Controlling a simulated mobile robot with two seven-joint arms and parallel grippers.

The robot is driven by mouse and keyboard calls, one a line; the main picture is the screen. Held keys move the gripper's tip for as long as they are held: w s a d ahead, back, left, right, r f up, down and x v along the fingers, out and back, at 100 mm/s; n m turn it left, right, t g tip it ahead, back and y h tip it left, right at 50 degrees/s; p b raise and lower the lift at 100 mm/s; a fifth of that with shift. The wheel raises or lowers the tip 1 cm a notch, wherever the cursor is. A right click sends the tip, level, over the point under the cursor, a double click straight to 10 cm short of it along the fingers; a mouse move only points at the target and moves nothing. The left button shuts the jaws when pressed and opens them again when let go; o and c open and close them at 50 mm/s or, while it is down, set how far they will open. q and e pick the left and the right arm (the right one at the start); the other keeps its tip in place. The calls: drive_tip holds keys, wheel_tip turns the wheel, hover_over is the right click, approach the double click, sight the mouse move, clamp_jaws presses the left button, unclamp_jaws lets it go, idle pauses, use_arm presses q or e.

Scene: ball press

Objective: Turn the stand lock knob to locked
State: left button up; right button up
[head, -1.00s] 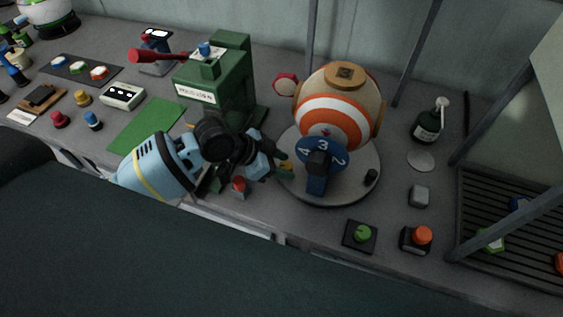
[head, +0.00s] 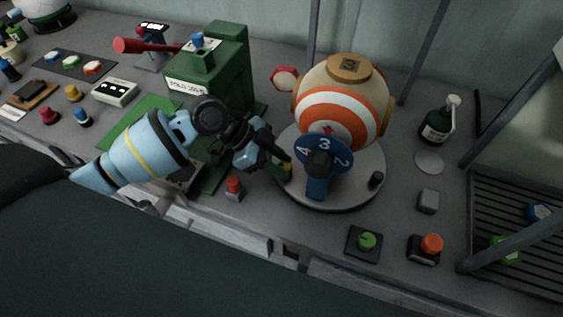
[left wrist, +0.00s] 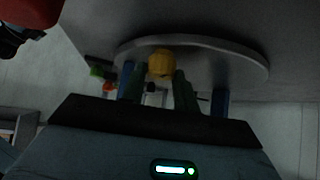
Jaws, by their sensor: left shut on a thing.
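The ball stand (head: 352,190) is a round grey disc carrying an orange and white striped ball (head: 340,105) and a blue dial (head: 323,152) numbered 4, 3, 2. The stand lock knob is at the disc's left edge, mostly hidden by my fingers in the head view. In the left wrist view the knob (left wrist: 161,62) is yellow and ribbed, in front of the disc (left wrist: 225,58). My left gripper (head: 281,168) reaches in from the left. Its fingers (left wrist: 158,80) are shut on the knob, one on each side. The knob's lock marking cannot be read. My right gripper is not in view.
A green machine (head: 215,80) stands behind my left gripper. A red button (head: 234,186) is just below it. A green button (head: 367,241) and an orange button (head: 431,244) are near the front edge. A bottle (head: 438,122) and grey posts stand right of the ball.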

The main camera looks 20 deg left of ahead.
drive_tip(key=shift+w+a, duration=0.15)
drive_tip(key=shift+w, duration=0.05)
use_arm(q)
drive_tip(key=o, duration=1)
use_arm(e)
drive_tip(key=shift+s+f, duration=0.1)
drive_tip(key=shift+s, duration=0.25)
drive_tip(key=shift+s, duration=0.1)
use_arm(q)
drive_tip(key=shift+r, duration=0.1)
